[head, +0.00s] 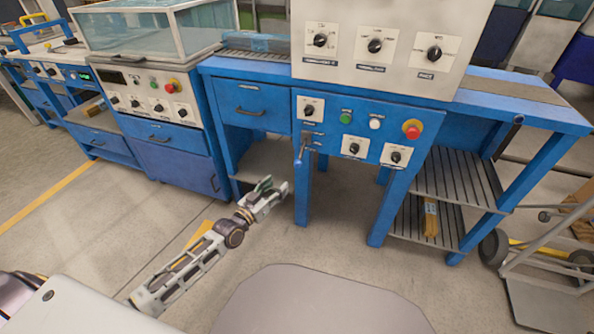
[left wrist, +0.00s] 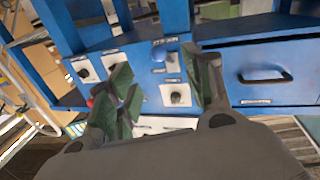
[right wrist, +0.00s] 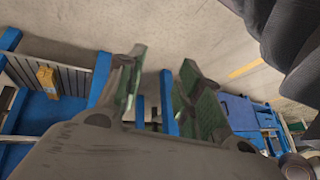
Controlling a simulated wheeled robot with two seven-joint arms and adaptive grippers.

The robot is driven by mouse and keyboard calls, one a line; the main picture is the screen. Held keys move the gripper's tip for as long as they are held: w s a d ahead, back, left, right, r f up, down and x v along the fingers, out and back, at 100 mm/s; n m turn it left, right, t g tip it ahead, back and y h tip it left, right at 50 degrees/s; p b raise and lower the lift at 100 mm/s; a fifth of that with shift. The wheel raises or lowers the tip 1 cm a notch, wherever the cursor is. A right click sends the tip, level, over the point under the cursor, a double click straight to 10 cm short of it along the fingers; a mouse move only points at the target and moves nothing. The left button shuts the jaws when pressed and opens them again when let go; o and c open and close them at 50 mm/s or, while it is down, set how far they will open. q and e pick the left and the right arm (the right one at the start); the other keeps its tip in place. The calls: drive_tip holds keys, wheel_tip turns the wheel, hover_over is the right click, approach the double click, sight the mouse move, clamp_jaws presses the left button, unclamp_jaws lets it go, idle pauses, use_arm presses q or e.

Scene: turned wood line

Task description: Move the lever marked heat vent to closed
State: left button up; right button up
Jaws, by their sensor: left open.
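The lever (head: 302,148) with a blue knob sticks out from the front of the blue control panel, left of the knobs and under a dial. Its label is too small to read. In the left wrist view, the blue-knobbed lever (left wrist: 158,55) shows ahead, between the fingers' lines. My left gripper (head: 275,187) is open and empty, below and a little left of the lever, apart from it. Its green-padded fingers also show in the left wrist view (left wrist: 160,85). My right gripper (right wrist: 160,80) is open and empty in the right wrist view; it is outside the head view.
The panel also carries a green button (head: 346,117), a white button (head: 375,123), a red button (head: 412,129) and several dials. A drawer (head: 251,106) is left of the lever. A hand cart (head: 545,262) stands at the right. The floor before the bench is open.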

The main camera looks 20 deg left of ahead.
sight(295, 166)
use_arm(q)
drive_tip(key=shift+d+r, duration=0.2)
drive_tip(key=shift+r, duration=0.25)
use_arm(e)
drive_tip(key=shift+s+a+r, duration=0.1)
drive_tip(key=shift+r, duration=0.2)
use_arm(q)
drive_tip(key=shift+w+b, duration=0.15)
drive_tip(key=shift+b, duration=0.15)
use_arm(e)
drive_tip(key=shift+f, duration=0.15)
use_arm(q)
drive_tip(key=b+x, duration=0.2)
drive_tip(key=x, duration=0.6)
drive_tip(key=shift+w+r+b, duration=0.1)
drive_tip(key=shift+b, duration=0.3)
drive_tip(key=shift+b+x, duration=0.4)
drive_tip(key=shift+x, duration=0.65)
drive_tip(key=shift+b+x, duration=0.45)
drive_tip(key=shift+x, duration=0.75)
drive_tip(key=shift+w+d+r, duration=0.1)
drive_tip(key=shift+w+d, duration=0.05)
drive_tip(key=shift+w, duration=0.15)
use_arm(e)
wheel_tip(295, 166, down, 7)
drive_tip(key=a+t+y, duration=0.1)
drive_tip(key=shift+w+a+m, duration=0.15)
drive_tip(key=shift+w+m, duration=0.05)
drive_tip(key=shift+m, duration=0.1)
